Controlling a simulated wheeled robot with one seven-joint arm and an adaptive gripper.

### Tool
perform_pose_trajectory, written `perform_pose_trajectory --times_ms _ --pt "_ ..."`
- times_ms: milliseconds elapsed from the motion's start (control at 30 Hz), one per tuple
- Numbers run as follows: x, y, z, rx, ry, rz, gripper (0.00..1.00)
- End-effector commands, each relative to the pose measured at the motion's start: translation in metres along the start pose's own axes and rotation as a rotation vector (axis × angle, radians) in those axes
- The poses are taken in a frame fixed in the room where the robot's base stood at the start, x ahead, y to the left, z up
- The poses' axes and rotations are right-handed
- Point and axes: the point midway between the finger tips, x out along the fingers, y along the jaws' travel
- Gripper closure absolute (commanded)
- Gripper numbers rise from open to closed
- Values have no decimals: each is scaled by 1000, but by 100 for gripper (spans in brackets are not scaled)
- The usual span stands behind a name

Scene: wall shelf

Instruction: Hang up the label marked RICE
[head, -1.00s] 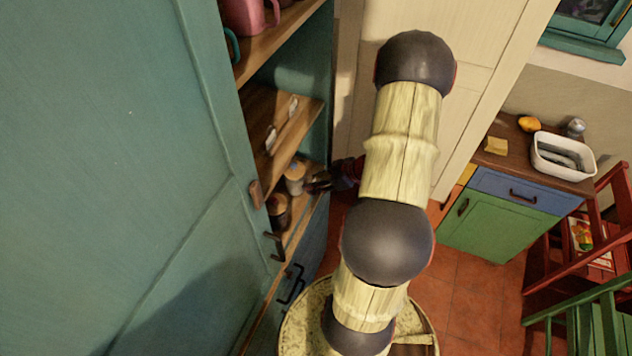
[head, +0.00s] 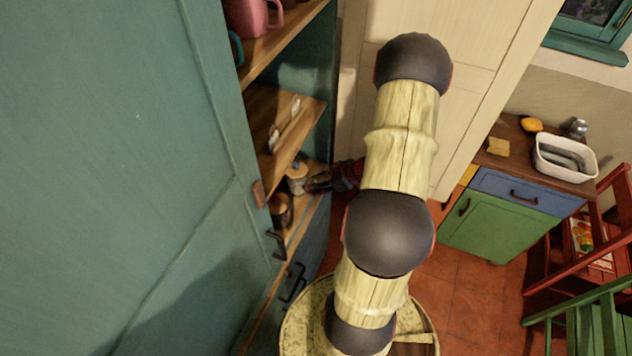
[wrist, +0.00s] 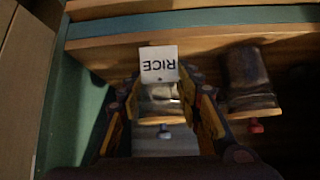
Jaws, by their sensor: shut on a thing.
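The white label marked RICE (wrist: 158,62) shows upside down in the wrist view, with a small hole near its lower edge there. My gripper (wrist: 162,84) has a fingertip at each side of the label and is shut on it. The label overlaps the edge of a wooden shelf (wrist: 110,51) and the base of a jar (wrist: 163,95) behind it. In the head view my gripper (head: 314,184) is low at the cupboard's front, beside a jar with a blue knob (head: 297,178). The label cannot be made out there.
A second jar (wrist: 246,68) with a red knob stands to the right in the wrist view. Two pale labels (head: 295,106) show at the shelf board above in the head view. The teal cupboard door (head: 130,170) stands at left. Open floor (head: 455,275) lies right of my arm.

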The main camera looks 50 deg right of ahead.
Motion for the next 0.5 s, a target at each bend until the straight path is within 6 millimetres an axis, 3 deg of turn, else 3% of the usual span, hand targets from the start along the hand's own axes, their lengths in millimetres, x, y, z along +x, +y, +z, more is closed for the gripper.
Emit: perform_pose_trajectory --times_ms 433,467,500 --pt "0 0 0 0 0 1 73" --pt "0 0 0 0 0 1 63" --pt "0 0 0 0 0 1 61"
